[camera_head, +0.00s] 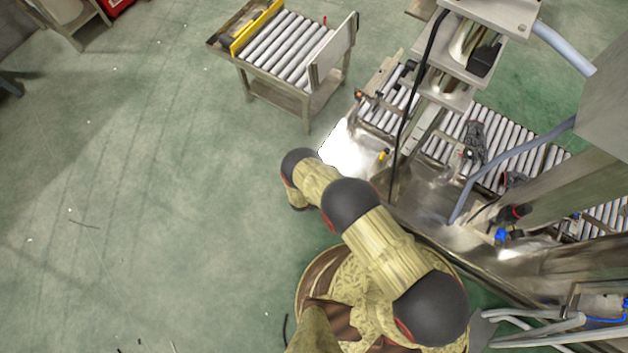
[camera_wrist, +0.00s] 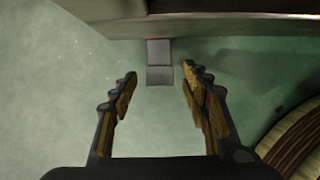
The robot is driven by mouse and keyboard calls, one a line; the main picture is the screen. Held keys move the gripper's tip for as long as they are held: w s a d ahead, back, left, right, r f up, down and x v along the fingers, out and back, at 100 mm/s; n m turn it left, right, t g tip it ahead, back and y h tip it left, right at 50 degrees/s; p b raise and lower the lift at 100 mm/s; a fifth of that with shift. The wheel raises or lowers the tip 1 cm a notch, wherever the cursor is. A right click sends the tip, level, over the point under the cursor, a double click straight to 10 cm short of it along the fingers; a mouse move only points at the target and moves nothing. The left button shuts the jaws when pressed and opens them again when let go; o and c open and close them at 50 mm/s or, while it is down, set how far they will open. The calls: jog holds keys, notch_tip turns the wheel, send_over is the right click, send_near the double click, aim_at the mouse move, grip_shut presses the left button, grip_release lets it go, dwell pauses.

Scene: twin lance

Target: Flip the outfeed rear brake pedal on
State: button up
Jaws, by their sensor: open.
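My gripper (camera_wrist: 160,90) is open and empty in the wrist view, its two ridged fingers pointing up the picture. A small grey two-part tab (camera_wrist: 159,57), which looks like a brake pedal, sticks out from under a metal edge. It appears between and just beyond the fingertips, and I see no finger touching it. Whether it is flipped on cannot be told. In the head view my arm reaches toward the near side of the conveyor machine, and my fingers and the pedal are hidden there.
A broad metal edge (camera_wrist: 215,22) crosses the top of the wrist view. In the head view, the roller conveyor (camera_head: 440,150) lies under machine frames and hoses at the right. A small roller cart (camera_head: 285,62) stands apart at the top. The green floor (camera_head: 140,190) at left is open.

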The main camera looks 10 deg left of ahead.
jog(key=shift+c, duration=0.9)
jog(key=c, duration=1)
jog(key=shift+f, duration=0.1)
jog(key=shift+s+a+f+t+h, duration=0.1)
jog(key=shift+s+f+t+h, duration=0.1)
jog(key=shift+f+t, duration=0.3)
jog(key=shift+s+f+t+h, duration=0.15)
jog(key=shift+t+h, duration=0.05)
jog(key=shift+t, duration=0.5)
jog(key=shift+f+t+h, duration=0.6)
jog(key=shift+f+t, duration=0.4)
jog(key=shift+t, duration=0.6)
